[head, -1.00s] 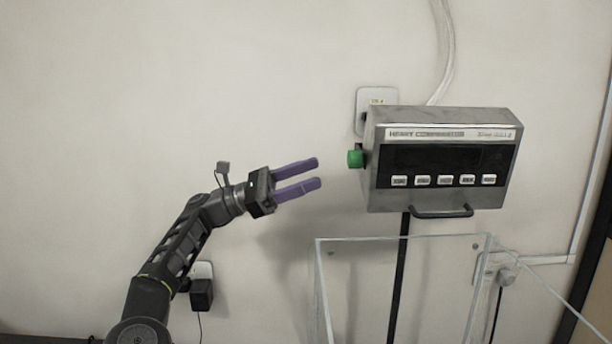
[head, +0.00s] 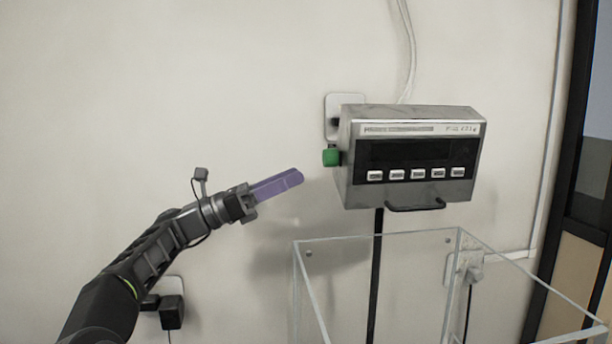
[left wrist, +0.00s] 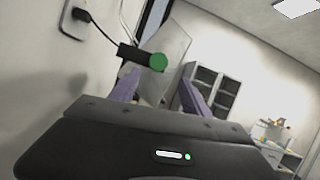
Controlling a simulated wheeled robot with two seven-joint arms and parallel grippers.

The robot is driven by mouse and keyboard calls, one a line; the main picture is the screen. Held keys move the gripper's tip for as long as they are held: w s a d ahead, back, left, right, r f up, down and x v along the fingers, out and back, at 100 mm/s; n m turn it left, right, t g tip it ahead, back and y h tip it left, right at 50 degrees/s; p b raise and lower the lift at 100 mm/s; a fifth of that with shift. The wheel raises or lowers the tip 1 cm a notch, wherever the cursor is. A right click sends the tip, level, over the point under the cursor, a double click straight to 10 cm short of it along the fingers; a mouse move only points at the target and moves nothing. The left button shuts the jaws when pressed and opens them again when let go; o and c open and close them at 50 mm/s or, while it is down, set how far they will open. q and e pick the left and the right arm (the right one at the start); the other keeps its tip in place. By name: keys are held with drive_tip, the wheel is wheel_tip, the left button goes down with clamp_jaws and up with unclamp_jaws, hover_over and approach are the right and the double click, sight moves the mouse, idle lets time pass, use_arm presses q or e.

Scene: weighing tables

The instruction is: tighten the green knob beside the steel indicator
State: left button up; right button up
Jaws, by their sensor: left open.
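The green knob (head: 331,157) sticks out from the left side of the steel indicator (head: 410,112), which hangs on a post with a dark display and a row of buttons. My left gripper (head: 298,177) is left of the knob and slightly lower, apart from it. Its purple fingers overlap in the head view. In the left wrist view the left gripper (left wrist: 157,92) is open and empty, its fingers spread, with the green knob (left wrist: 158,62) ahead, between and above the fingertips. My right gripper is not in view.
A clear-walled box (head: 297,275) stands below the indicator. A wall socket (head: 333,104) is behind the knob, and another plug (head: 171,311) is low on the left. A dark-framed opening (head: 565,180) is at the right. The wall left of the knob is bare.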

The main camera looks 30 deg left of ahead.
sight(324, 159)
use_arm(q)
drive_tip(key=shift+s+a+r+n+t, duration=0.1)
drive_tip(key=shift+a+r+n+t, duration=0.05)
drive_tip(key=shift+a+n+t, duration=0.2)
drive_tip(key=p+x, duration=0.2)
drive_tip(key=x, duration=0.4)
drive_tip(key=shift+w+d+r+p, duration=0.15)
drive_tip(key=shift+w+d+p, duration=0.1)
drive_tip(key=shift+p, duration=0.15)
drive_tip(key=shift+w+d+r, duration=0.1)
drive_tip(key=shift+w+d, duration=0.25)
clamp_jaws()
